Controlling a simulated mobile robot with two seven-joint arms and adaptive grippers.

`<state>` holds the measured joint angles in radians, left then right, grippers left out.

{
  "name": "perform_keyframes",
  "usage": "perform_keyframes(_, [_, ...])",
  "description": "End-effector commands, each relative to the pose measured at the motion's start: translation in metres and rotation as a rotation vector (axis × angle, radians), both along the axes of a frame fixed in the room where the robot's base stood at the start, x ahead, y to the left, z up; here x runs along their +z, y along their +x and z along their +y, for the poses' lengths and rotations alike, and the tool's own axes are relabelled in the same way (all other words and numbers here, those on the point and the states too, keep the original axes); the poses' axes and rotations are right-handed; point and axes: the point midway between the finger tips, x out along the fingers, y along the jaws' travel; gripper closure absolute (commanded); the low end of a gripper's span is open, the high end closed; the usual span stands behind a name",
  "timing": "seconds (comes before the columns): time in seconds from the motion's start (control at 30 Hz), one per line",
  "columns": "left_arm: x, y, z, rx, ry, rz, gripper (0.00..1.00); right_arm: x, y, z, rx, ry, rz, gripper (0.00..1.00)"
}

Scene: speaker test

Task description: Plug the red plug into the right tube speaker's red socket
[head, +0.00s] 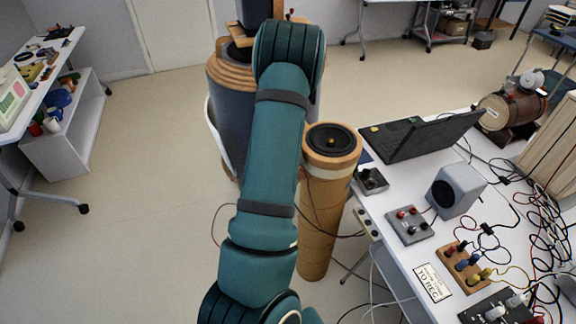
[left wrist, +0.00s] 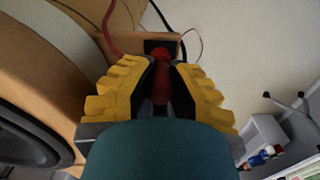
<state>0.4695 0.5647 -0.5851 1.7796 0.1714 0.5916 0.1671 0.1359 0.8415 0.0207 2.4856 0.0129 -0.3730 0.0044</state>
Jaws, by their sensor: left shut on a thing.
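The right tube speaker (head: 312,225) is an upright tan tube with a black cone on top, beside my teal arm. My left gripper (left wrist: 161,85) is hidden behind the arm in the head view. In the left wrist view its yellow fingers with dark pads are shut on the red plug (left wrist: 161,88). Just beyond the fingertips is a red round part (left wrist: 161,54) in front of a black panel (left wrist: 150,44) on a tan block. I cannot tell whether plug and socket are joined. A tan speaker with a black cone (left wrist: 25,150) fills the left side there. My right gripper is out of view.
A large dark cylinder with wooden rings (head: 228,115) stands behind my arm. On the right, a white table (head: 385,215) holds a laptop (head: 425,135), a grey box speaker (head: 455,190), terminal boards and tangled cables. A red cable (left wrist: 112,35) passes near the gripper. Floor at left is open.

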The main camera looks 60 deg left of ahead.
Motion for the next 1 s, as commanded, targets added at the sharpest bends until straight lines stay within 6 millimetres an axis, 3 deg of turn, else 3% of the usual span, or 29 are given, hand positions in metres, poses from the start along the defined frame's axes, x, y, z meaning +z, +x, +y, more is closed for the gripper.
perform_keyframes(0.47, [-0.0094, -0.0005, -0.0005, 0.0, -0.002, 0.002, 1.0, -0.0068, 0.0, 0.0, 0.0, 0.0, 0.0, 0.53])
perform_keyframes(0.5, [-0.0089, -0.0004, -0.0006, 0.0, -0.002, 0.002, 0.73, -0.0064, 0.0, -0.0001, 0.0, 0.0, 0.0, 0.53])
perform_keyframes(0.57, [-0.0086, -0.0004, -0.0005, 0.0, -0.002, 0.002, 0.55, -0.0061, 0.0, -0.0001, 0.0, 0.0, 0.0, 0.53])
perform_keyframes(1.0, [-0.0042, -0.0001, -0.0003, 0.0, -0.001, 0.0, 0.55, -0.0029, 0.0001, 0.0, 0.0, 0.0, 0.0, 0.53])
